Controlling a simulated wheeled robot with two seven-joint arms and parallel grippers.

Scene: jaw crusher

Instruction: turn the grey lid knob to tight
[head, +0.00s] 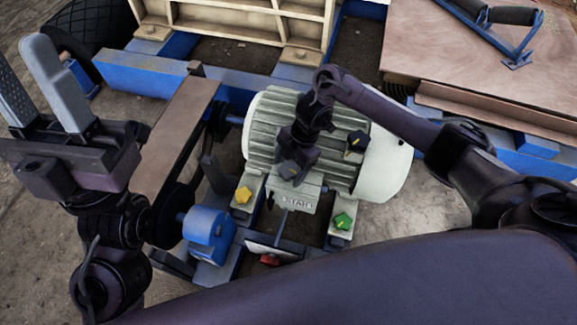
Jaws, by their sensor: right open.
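The motor's terminal box (298,201), with lettering on its front, stands at the front of the ribbed motor. I cannot make out the grey lid knob clearly; my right gripper covers the middle of the box lid. My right gripper (291,170) points down over the lid, open, its fingers mostly hidden behind its own body. Whether they stand around the knob or touch it cannot be told. My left gripper (32,90) is at the far left, raised, its two grey fingers apart and empty, away from the motor.
The motor (266,117) carries a black star knob (357,141). A yellow knob (243,195) and a green knob (343,221) sit at its feet, and a red part (269,260) lies below. A belt (180,135) and blue frame (140,74) lie left. A brown plate (480,55) is at upper right.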

